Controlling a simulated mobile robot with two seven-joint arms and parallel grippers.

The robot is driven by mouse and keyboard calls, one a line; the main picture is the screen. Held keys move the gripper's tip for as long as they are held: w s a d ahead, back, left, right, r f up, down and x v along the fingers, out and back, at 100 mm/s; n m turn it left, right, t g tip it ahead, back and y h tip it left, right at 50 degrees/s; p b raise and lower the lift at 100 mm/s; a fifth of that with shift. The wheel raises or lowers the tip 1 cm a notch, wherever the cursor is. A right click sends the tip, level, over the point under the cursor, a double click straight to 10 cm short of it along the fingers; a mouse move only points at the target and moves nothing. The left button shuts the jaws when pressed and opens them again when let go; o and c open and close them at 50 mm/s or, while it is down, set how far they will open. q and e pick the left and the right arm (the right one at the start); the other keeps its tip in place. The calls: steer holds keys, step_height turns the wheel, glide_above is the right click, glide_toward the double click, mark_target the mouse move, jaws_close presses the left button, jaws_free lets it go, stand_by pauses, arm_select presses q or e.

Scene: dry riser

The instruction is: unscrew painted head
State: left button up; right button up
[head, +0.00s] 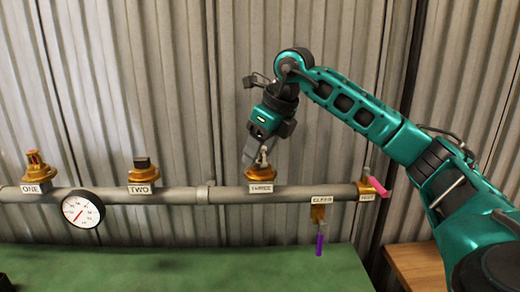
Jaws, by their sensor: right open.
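A grey horizontal pipe (150,197) carries three brass fittings. The one labelled ONE (37,174) has a small reddish head (34,157) on top. The one labelled TWO (142,175) has a dark square head (141,162). The one labelled THREE (261,173) is at the middle; its top is partly hidden by my right gripper (259,157). That gripper points down over fitting THREE, its jaws open around or just above its top; contact cannot be made out. My left gripper is not in view.
A round gauge (83,209) hangs at the pipe's left. A brass bleed valve (318,212) with a purple handle (320,244) hangs below the pipe. A pink handle (378,187) sits at its right end. A green surface (190,268) lies below; corrugated wall stands behind.

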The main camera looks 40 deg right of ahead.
steer(key=m+h, duration=0.1)
steer(key=m, duration=0.2)
steer(key=m+h, duration=0.1)
steer(key=m, duration=0.2)
steer(key=shift+m+h, duration=0.4)
jaws_close()
steer(key=n+y, duration=0.1)
steer(key=n, duration=0.3)
steer(key=shift+y, duration=0.3)
steer(key=shift+n+y, duration=0.4)
steer(key=shift+n, duration=0.6)
steer(key=shift+n+y, duration=0.4)
steer(key=shift+n, duration=0.8)
steer(key=n+y, duration=0.1)
steer(key=n, duration=0.2)
steer(key=shift+g, duration=0.4)
